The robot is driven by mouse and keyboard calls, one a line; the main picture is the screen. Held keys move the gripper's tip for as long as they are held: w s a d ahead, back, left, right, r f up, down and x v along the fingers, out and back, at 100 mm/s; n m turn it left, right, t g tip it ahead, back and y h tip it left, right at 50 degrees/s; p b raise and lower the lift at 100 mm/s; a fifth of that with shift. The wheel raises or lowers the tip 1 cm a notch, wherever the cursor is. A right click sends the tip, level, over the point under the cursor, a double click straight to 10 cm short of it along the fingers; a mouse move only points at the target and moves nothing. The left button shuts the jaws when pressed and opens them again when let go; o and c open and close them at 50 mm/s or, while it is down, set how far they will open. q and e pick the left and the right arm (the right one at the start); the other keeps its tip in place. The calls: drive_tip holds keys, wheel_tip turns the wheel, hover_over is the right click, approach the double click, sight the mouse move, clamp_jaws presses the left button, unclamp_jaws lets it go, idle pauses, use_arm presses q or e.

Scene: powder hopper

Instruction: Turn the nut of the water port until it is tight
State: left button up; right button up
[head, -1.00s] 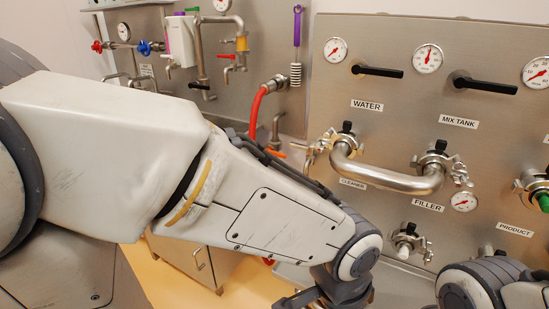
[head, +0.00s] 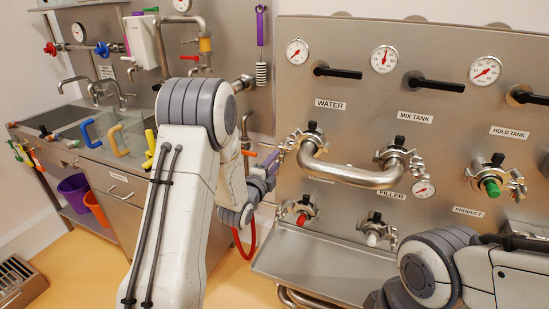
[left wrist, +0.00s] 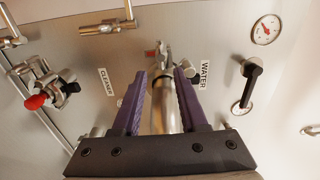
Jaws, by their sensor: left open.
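The water port (head: 305,138) is a steel clamp fitting with a black knob on top, below the WATER label. A bent steel pipe (head: 350,176) joins it to the mix tank port (head: 399,158). My left gripper (head: 277,158) is just left of the water port, its purple fingers pointing at it. In the left wrist view my left gripper (left wrist: 160,72) is open, with the steel pipe (left wrist: 163,108) showing between the fingers and clamp parts (left wrist: 155,53) just beyond the tips. I cannot make out the nut clearly or tell whether the fingers touch it. My right gripper is not in view.
A black valve handle (head: 345,71) sits above. A steel tray (head: 320,262) juts out below. A sink bench (head: 115,165) stands at left.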

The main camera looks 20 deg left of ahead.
sight(284, 149)
use_arm(q)
drive_tip(key=w+p, duration=0.1)
drive_tip(key=w, duration=0.4)
drive_tip(key=shift+r+p, duration=0.15)
drive_tip(key=shift+p, duration=0.2)
drive_tip(key=w, duration=0.1)
drive_tip(key=w+b, duration=0.1)
drive_tip(key=w, duration=0.1)
drive_tip(key=shift+d+f+b, duration=0.15)
drive_tip(key=shift+f+b, duration=0.05)
drive_tip(key=shift+b, duration=0.1)
drive_tip(key=shift+w+r, duration=0.15)
drive_tip(key=shift+w, duration=0.3)
clamp_jaws()
